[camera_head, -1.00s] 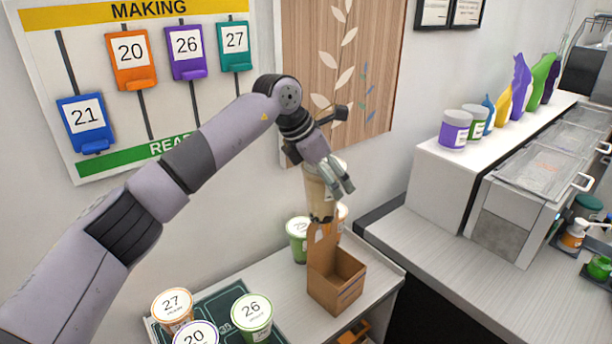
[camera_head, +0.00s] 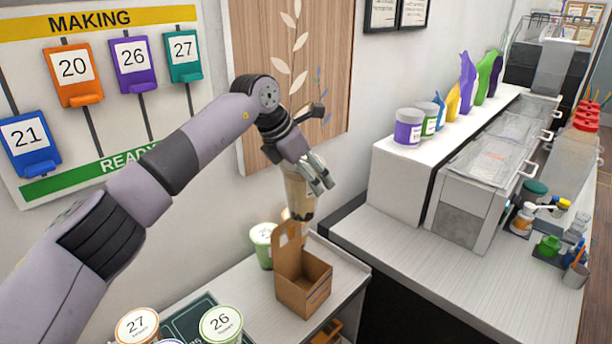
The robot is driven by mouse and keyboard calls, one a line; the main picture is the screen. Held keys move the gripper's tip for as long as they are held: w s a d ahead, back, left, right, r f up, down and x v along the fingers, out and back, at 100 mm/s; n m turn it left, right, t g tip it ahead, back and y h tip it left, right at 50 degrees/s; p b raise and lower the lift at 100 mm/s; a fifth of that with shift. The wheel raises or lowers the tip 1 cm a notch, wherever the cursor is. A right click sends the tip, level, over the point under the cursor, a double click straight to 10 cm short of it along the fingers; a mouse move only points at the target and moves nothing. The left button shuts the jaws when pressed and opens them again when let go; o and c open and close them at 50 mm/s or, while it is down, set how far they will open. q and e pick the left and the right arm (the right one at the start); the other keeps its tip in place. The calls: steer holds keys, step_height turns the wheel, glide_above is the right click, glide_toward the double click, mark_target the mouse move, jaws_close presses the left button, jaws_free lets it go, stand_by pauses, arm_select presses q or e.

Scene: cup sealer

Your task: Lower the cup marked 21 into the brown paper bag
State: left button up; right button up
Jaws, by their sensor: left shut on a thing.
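My left gripper (camera_head: 318,176) is shut on a cup (camera_head: 299,192) with beige contents and darker pieces near its bottom. The cup is upright and held above and behind the brown paper bag (camera_head: 303,287). The bag stands open on the light counter, with a tall back panel that overlaps the view of the cup's lower end. The cup's number is not readable here. The blue tag marked 21 (camera_head: 30,141) hangs low on the wall board. My right gripper is not in view.
A green-sided cup (camera_head: 262,246) stands behind the bag. A white raised shelf (camera_head: 398,180) with jars is to the right. Counter surface (camera_head: 250,294) left of the bag is clear.

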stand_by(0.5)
arm_select(q)
steer(key=shift+d+f+b, duration=0.1)
steer(key=shift+f+b, duration=8.1)
steer(key=shift+f, duration=4.05)
steer(key=o, duration=1.6)
steer(key=shift+o, duration=1)
steer(key=shift+f, duration=0.1)
